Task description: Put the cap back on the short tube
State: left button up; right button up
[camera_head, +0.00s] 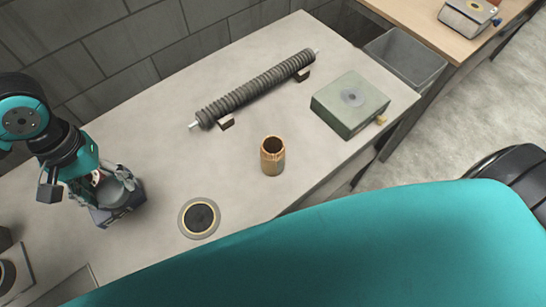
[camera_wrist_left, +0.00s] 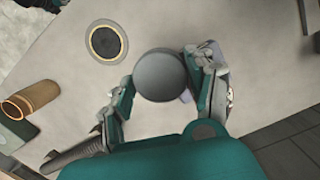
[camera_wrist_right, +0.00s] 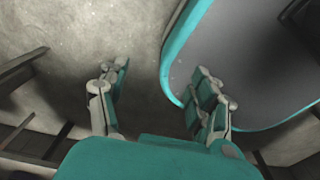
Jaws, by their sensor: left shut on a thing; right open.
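The short tube (camera_head: 272,157) is a copper-brown, open-topped cylinder standing on the bench in the head view. It also shows at the left of the left wrist view (camera_wrist_left: 31,100). A round grey cap (camera_wrist_left: 161,76) sits between the fingers of my left gripper (camera_wrist_left: 163,86), which is shut on it. In the head view my left gripper (camera_head: 117,188) is at the bench's left, over a dark block (camera_head: 121,213), well apart from the tube. My right gripper (camera_wrist_right: 157,88) is open and empty, with floor behind it. It does not show in the head view.
A round pad with a dark centre (camera_head: 199,217) lies between my left gripper and the tube. A long ribbed roller (camera_head: 255,88) on supports lies behind. A green-grey box (camera_head: 350,103) stands right of the tube. A grey bin (camera_head: 405,57) is beyond the bench end.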

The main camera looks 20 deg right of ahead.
aim_at(272, 150)
jog(key=z, duration=1.2)
jog(key=k+j, duration=0.5)
jog(key=j+z, duration=0.05)
jog(key=j, duration=0.1)
